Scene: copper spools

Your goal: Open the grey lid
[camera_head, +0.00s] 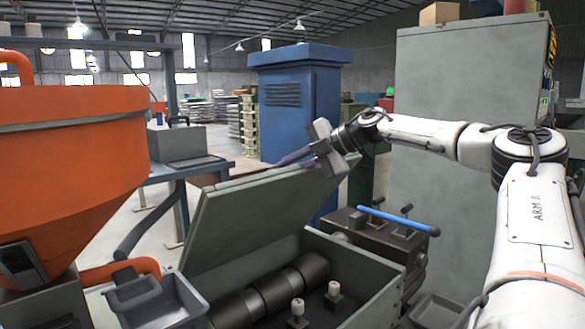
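The grey lid (255,215) stands raised and tilted over the back of a grey-green box (370,305), its broad face towards me. The box is open and its inside shows. My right gripper (284,161) is at the lid's top edge, near its right corner, with its fingers pointing left along that edge. The fingers look close together. Whether they pinch the edge or only touch it, I cannot tell. My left gripper is not in view.
Inside the box lie dark cylinders (275,291) and small pale-topped pegs (297,308). An orange hopper (70,165) stands left. A dark machine with a blue bar (390,219) is right of the box. A blue cabinet (295,110) stands behind; a tall grey cabinet (470,80) is right.

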